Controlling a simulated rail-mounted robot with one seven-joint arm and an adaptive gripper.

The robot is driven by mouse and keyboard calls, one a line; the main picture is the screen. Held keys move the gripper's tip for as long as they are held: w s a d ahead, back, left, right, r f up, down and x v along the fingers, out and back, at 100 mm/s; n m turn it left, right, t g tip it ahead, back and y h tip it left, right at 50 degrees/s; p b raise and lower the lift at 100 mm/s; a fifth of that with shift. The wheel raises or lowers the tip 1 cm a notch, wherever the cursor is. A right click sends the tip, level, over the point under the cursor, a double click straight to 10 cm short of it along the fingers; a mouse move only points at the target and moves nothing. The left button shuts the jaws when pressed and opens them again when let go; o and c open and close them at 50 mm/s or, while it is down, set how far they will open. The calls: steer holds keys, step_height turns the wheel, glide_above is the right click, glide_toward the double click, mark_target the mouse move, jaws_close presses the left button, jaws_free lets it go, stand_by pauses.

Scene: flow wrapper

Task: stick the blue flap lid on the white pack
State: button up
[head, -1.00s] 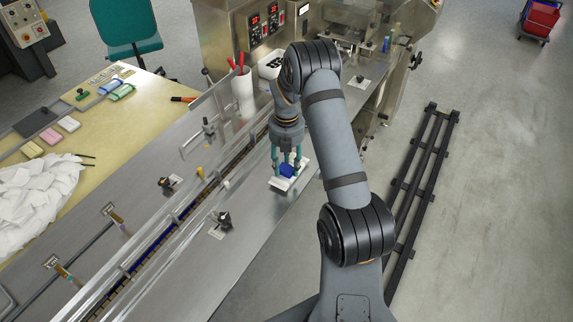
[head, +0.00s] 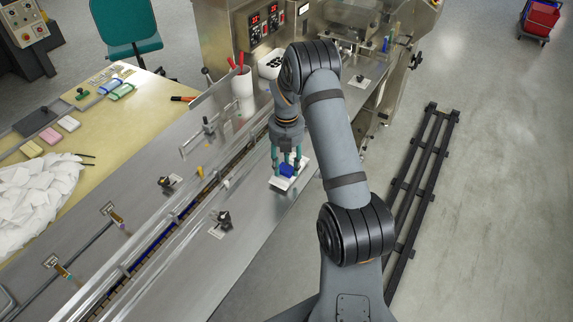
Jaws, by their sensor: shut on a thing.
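The white pack (head: 279,185) lies on the steel deck of the wrapper, right of the conveyor channel. The blue flap lid (head: 287,171) is at the pack, between my gripper's fingers. My gripper (head: 286,168) points down over the pack, shut on the blue lid. The lid appears to be at the pack's top; whether it touches is too small to tell. The fingers and wrist hide part of both.
The conveyor channel (head: 180,231) with its clear guard rails runs left of the pack. A black clamp knob (head: 223,218) stands nearer on the deck. A white cup (head: 243,92) with red-handled tools stands behind.

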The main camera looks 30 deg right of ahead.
steer(key=o, duration=0.8)
step_height(320, 180, up, 12)
steer(key=shift+f, duration=0.1)
stand_by(0.6)
step_height(320, 180, down, 12)
steer(key=shift+r, duration=0.2)
stand_by(0.4)
